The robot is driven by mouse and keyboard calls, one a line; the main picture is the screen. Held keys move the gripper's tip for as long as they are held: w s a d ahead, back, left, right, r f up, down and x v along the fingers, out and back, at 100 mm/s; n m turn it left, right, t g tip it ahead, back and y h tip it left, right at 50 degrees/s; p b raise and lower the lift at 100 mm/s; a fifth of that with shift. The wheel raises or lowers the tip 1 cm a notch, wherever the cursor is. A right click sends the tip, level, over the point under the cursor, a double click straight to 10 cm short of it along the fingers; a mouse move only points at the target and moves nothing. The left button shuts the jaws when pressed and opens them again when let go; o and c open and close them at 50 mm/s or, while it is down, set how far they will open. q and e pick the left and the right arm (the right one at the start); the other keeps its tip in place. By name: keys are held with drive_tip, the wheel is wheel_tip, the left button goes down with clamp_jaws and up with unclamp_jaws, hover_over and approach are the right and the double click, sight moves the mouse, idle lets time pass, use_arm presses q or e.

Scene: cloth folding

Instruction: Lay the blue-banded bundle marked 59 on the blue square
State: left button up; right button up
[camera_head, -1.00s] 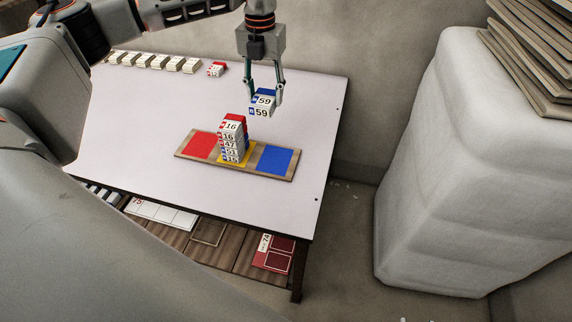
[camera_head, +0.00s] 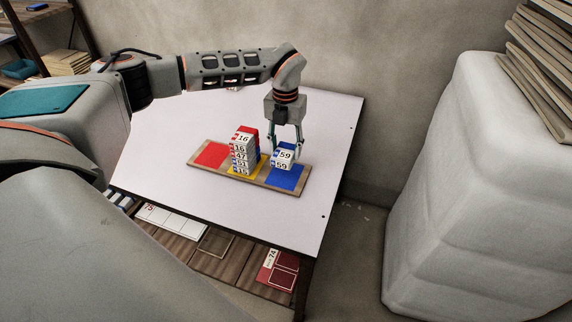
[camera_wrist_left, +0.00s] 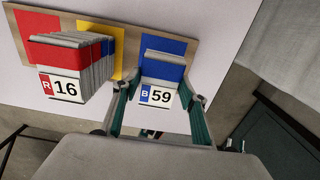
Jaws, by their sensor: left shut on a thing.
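The blue-banded bundle marked 59 (camera_head: 284,158) shows white number tags on its top and front. It also shows in the left wrist view (camera_wrist_left: 160,72), between the two fingers. My left gripper (camera_head: 285,148) is shut on it, with the fingers at its sides. The bundle is over the back part of the blue square (camera_head: 287,180), whose front part is bare. I cannot tell whether the bundle touches it. The blue square also shows behind the bundle in the left wrist view (camera_wrist_left: 168,45). My right gripper is not in view.
A stack of bundles topped by one marked 16 (camera_head: 242,152) stands on the yellow square (camera_head: 262,166), just left of the held bundle. The red square (camera_head: 211,154) is bare. A wooden board (camera_head: 255,181) carries the squares. A big white block (camera_head: 465,190) stands right of the table.

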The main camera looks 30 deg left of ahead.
use_arm(q)
wheel_tip(320, 180, down, 2)
drive_tip(key=shift+f, duration=0.2)
wheel_tip(320, 180, down, 4)
drive_tip(key=shift+f+b, duration=0.1)
drive_tip(key=shift+b, duration=0.25)
drive_tip(key=shift+f, duration=0.15)
drive_tip(key=o, duration=1.1)
